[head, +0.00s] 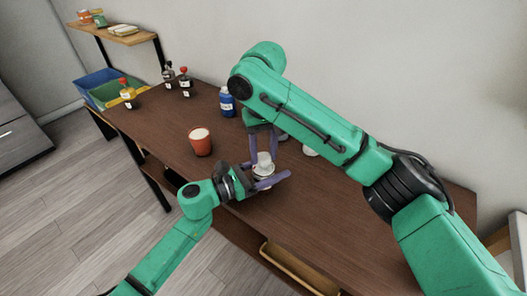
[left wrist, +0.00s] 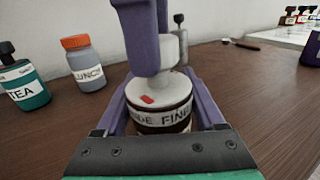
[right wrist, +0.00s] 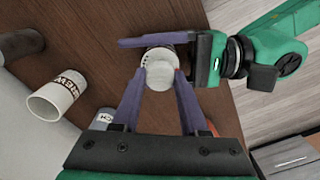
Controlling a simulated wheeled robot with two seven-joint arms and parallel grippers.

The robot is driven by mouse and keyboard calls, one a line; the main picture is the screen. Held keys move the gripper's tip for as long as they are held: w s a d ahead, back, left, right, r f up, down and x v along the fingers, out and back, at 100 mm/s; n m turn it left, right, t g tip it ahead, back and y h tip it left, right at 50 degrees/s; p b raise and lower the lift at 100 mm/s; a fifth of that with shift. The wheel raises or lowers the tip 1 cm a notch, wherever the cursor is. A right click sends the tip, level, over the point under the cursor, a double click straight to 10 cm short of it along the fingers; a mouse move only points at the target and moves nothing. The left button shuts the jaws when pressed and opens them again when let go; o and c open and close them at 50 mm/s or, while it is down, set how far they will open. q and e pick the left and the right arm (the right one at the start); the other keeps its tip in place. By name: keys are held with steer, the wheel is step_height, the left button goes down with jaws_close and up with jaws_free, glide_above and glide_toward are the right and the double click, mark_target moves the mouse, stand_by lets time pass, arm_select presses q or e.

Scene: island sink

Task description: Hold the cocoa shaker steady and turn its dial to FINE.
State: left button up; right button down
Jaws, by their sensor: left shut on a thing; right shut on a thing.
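The cocoa shaker (head: 264,171) stands upright near the table's front edge. In the left wrist view its dark body (left wrist: 160,126) carries a pale band lettered "DE FIN", partly hidden at the sides. My left gripper (head: 268,174) is shut around the body from the front. My right gripper (head: 263,155) reaches down from above, shut on the dial top. From the right wrist, the round white top (right wrist: 160,76) shows between its fingers.
An orange cup (head: 200,144) stands left of the shaker, and a blue bottle (head: 226,103) behind. Several small bottles (head: 185,83) and bins (head: 97,80) are at the far left. A white mug (right wrist: 57,96) shows in the right wrist view. The table's right part is clear.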

mark_target(264, 156)
steer(key=shift+m, duration=1.3)
steer(key=shift+c, duration=2)
jaws_free()
step_height(264, 156, up, 12)
arm_select(q)
steer(key=o, duration=1.5)
steer(key=shift+c, duration=0.2)
